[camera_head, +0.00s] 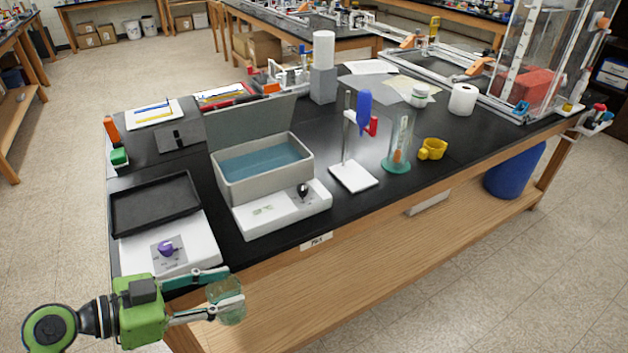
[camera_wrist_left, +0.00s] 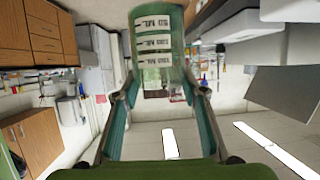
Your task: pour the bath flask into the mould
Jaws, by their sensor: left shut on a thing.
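My left gripper (camera_head: 222,295) is shut on a clear, green-tinted flask (camera_head: 228,305). It holds the flask off the table's front left corner, over the floor. In the left wrist view the flask (camera_wrist_left: 158,45) stands between the fingers, and its white volume marks read upside down. Its contents are hard to make out. A shallow black tray (camera_head: 155,203) sits on a white hotplate-like unit (camera_head: 190,243) with a purple knob, just behind the gripper; I cannot tell whether it is the mould. A grey bath (camera_head: 263,187) with blue liquid stands open to its right. My right gripper is not in view.
A white stand (camera_head: 353,177) holding a blue-handled tool, a cylinder on a green base (camera_head: 397,163) and a yellow cup (camera_head: 432,149) stand right of the bath. A green-topped item (camera_head: 120,158) and orange marker stand at the left edge. The black front strip is mostly clear.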

